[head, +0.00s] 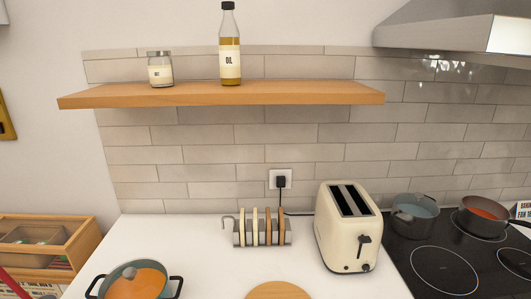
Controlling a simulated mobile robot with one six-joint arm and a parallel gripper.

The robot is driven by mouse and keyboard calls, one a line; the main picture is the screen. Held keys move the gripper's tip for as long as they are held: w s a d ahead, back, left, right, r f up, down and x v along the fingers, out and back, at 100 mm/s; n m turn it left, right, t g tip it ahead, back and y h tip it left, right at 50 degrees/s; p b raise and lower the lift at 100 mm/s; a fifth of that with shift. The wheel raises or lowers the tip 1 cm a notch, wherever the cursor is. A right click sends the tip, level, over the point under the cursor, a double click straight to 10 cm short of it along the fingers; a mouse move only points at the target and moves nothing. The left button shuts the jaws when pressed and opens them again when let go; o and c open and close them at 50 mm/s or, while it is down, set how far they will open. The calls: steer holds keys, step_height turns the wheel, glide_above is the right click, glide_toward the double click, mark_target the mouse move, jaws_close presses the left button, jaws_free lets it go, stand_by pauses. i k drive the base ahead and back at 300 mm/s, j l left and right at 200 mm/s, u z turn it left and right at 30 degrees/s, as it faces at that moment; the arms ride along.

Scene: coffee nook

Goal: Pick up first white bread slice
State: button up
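Two white bread slices stand upright in a grey metal rack (236,240) on the white counter. One white slice (241,228) is at the left end of the row and the other white slice (255,227) is just right of it. Two brown slices (268,227) fill the right part of the rack. The slices show mostly edge-on, with narrow gaps between them. My gripper is not in view.
A cream toaster (342,240) with two slots stands right of the rack, beside a black hob (440,268) with two pots. An orange-lidded pot (136,283) and a round wooden board (278,291) are in front. A wooden shelf (200,97) with a jar and oil bottle hangs above.

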mark_target(242, 218)
steer(key=i+l+u, duration=0.1)
steer(key=l+u, duration=0.95)
